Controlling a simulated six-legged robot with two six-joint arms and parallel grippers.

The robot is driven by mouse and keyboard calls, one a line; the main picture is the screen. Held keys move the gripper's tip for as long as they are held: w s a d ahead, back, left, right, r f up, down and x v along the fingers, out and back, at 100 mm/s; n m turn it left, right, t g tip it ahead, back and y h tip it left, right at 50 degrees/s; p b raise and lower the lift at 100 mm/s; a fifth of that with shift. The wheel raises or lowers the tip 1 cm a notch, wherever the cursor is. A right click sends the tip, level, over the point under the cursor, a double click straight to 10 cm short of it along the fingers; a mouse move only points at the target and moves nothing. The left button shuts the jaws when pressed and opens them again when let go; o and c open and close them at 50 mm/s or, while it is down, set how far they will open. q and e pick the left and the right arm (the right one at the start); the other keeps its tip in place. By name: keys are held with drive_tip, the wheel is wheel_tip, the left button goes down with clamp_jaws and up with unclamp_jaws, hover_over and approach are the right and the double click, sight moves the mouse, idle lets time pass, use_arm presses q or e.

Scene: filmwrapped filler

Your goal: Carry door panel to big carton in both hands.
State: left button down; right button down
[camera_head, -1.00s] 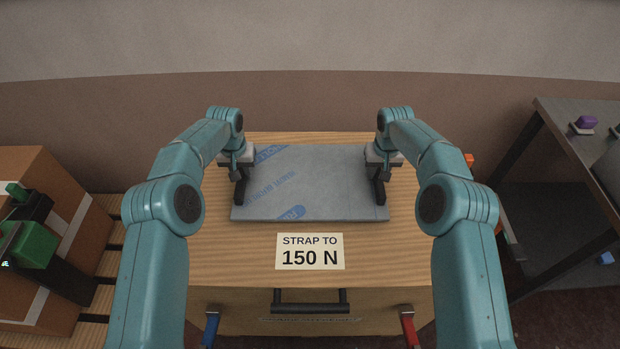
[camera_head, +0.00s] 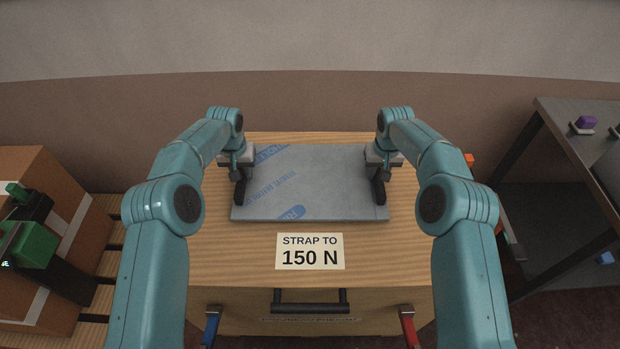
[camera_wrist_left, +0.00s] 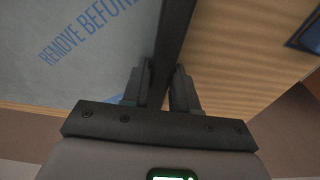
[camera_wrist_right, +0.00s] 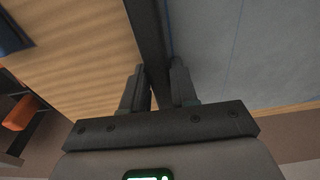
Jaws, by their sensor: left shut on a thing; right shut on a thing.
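The door panel (camera_head: 310,190) is a flat grey sheet under film with blue print, lying level over the wooden top in the head view. Whether it touches the top I cannot tell. My left gripper (camera_head: 240,188) is shut at its left edge and my right gripper (camera_head: 378,190) at its right edge. In the left wrist view (camera_wrist_left: 157,90) and the right wrist view (camera_wrist_right: 158,90), each pair of fingers closes on a dark bar along the panel's edge. A brown carton (camera_head: 98,240) with pale tape stands at the far left, partly hidden by my left arm.
The wooden cabinet (camera_head: 230,250) has a "STRAP TO 150 N" label (camera_head: 310,251) and a black front handle (camera_head: 310,300). A green and black device (camera_head: 28,243) is at the left by the carton, above slats. A dark table (camera_head: 560,120) with a purple item (camera_head: 585,122) stands at right.

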use_arm(q)
drive_tip(key=shift+r, duration=0.1)
use_arm(e)
drive_tip(key=shift+r, duration=0.15)
